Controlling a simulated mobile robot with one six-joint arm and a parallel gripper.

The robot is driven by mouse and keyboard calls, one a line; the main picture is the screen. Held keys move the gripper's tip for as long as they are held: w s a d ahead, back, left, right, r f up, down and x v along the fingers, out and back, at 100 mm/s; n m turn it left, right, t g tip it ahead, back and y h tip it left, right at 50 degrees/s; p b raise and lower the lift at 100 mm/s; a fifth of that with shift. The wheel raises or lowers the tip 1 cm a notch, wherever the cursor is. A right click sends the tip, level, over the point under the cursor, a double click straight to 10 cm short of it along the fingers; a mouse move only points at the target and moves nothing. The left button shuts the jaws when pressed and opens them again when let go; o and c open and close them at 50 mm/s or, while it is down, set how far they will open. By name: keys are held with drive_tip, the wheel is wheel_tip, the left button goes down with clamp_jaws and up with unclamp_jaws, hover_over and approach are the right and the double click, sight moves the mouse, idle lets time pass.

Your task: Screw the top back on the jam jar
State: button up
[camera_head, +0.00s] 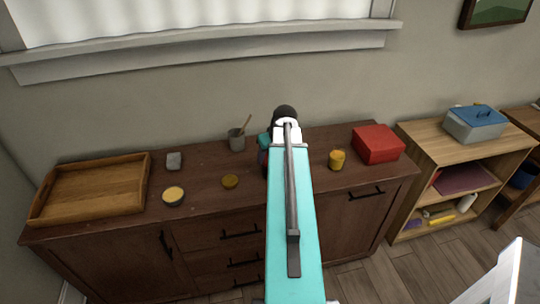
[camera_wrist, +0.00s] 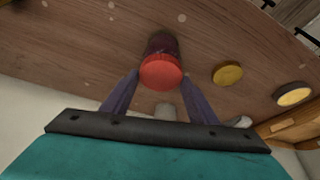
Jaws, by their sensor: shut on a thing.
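The red lid (camera_wrist: 161,73) shows in the wrist view between the two fingertips of my gripper (camera_wrist: 160,76), which is shut on it. The dark red jam jar (camera_wrist: 162,43) stands upright on the wooden cabinet top, directly beyond the lid, partly hidden by it. The lid lines up closely with the jar's mouth; I cannot tell whether it is seated or threaded. In the head view my arm hides the lid and most of the jar.
A wooden tray (camera_head: 60,213) is far left. A yellow jar (camera_head: 337,160) and red box (camera_head: 378,143) are right.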

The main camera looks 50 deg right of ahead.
drive_tip(key=shift+f+m, duration=0.1)
drive_tip(key=shift+m, duration=0.3)
drive_tip(key=o, duration=1.2)
drive_tip(key=shift+r, duration=0.2)
drive_tip(key=shift+r+p, duration=1.95)
drive_tip(key=shift+r, duration=0.95)
